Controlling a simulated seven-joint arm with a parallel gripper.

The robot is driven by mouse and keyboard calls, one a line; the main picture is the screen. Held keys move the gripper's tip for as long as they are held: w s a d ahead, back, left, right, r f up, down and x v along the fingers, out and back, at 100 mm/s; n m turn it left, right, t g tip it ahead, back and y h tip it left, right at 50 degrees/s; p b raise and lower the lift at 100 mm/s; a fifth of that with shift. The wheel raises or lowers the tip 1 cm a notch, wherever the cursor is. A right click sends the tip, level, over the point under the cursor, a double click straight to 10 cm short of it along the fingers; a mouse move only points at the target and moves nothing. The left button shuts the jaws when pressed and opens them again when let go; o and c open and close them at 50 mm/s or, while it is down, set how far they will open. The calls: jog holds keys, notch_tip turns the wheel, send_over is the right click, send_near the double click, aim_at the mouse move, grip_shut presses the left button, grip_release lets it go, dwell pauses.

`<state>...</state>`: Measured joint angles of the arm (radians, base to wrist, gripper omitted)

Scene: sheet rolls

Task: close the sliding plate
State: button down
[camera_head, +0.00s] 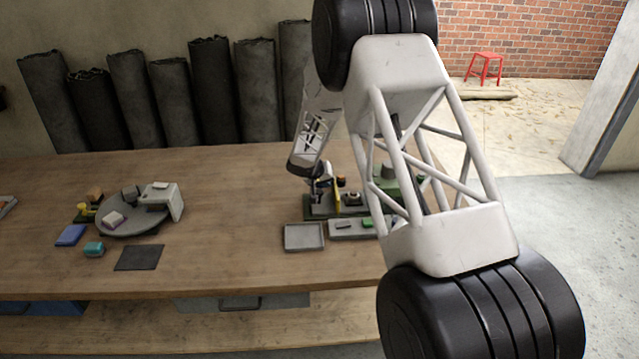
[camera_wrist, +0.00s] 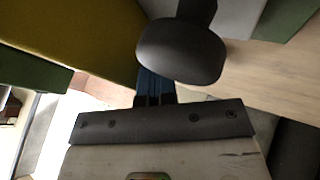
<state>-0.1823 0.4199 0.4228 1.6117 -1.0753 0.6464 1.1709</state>
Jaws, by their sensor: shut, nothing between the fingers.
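A fixture (camera_head: 322,212) with a dark green base stands on the table, partly hidden behind my arm. An upright yellow panel (camera_head: 338,196) is on it; a large yellow surface (camera_wrist: 70,35) also fills the upper left of the wrist view. I cannot tell for sure which part is the sliding plate. My gripper (camera_head: 318,188) is at the fixture's left side, just left of the yellow panel. Its blue fingers (camera_wrist: 155,88) are shut and empty. A dark rounded knob (camera_wrist: 180,50) is close to the fingertips in the wrist view; I cannot tell whether they touch.
A grey tray (camera_head: 304,237) and another tray with small green pieces (camera_head: 345,229) lie before the fixture. The table between is clear. Dark rolls stand behind.

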jog(key=d, duration=1.1)
jog(key=shift+d, duration=0.2)
jog(key=shift+a, duration=0.7)
jog(key=a, duration=0.3)
jog(key=shift+a+r, duration=0.15)
jog(key=shift+a, duration=0.1)
jog(key=v, duration=0.8)
jog(key=shift+s, duration=0.1)
jog(key=shift+v, duration=0.85)
jog(key=shift+d, duration=0.1)
